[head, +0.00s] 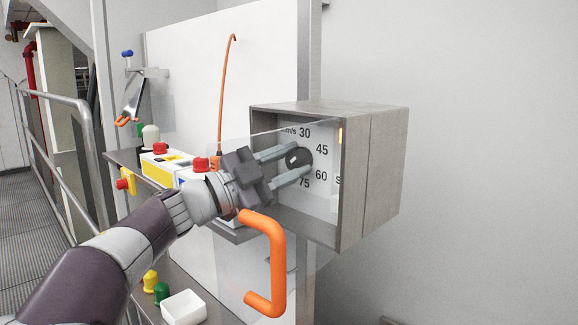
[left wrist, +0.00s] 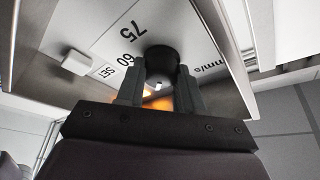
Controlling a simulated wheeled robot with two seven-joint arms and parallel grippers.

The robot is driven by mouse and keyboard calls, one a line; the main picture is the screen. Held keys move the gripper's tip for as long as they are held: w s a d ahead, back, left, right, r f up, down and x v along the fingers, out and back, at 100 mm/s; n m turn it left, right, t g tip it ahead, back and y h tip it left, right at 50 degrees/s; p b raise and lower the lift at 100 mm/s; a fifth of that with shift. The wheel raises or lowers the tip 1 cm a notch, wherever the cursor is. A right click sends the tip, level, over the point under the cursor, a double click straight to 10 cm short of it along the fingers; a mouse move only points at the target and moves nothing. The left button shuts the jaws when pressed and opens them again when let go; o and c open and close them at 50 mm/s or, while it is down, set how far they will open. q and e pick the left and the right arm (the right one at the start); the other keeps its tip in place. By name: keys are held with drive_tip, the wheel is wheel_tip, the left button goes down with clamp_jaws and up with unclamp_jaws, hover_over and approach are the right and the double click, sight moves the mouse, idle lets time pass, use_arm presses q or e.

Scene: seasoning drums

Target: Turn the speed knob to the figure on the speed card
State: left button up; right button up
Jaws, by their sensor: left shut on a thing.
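The speed knob (head: 298,157) is a round dark knob on a white dial plate inside a grey box. The plate reads 30, 45, 60, 75 and mm/s. My left gripper (head: 297,160) reaches in from the left, its two fingers on either side of the knob, shut on it. The left wrist view shows the dark knob (left wrist: 161,60) between the fingers, with a small white mark on its near side. I cannot tell which figure the knob points to. A "SET" label (left wrist: 103,72) sits beside the 60. I make out no speed card. My right gripper is not in view.
A clear door (head: 300,240) with an orange handle (head: 268,262) stands open in front of the box, close to my left forearm. Red-buttoned boxes (head: 160,163) stand on a shelf behind the arm. The right side is bare wall.

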use_arm(q)
drive_tip(key=shift+m+g, duration=0.4)
drive_tip(key=shift+m, duration=1)
drive_tip(key=o, duration=1)
drive_tip(key=shift+o, duration=0.2)
drive_tip(key=shift+a, duration=0.1)
drive_tip(key=b+v, duration=0.5)
drive_tip(key=v, duration=0.7)
drive_tip(key=shift+a+b, duration=0.3)
drive_tip(key=shift+b, duration=0.1)
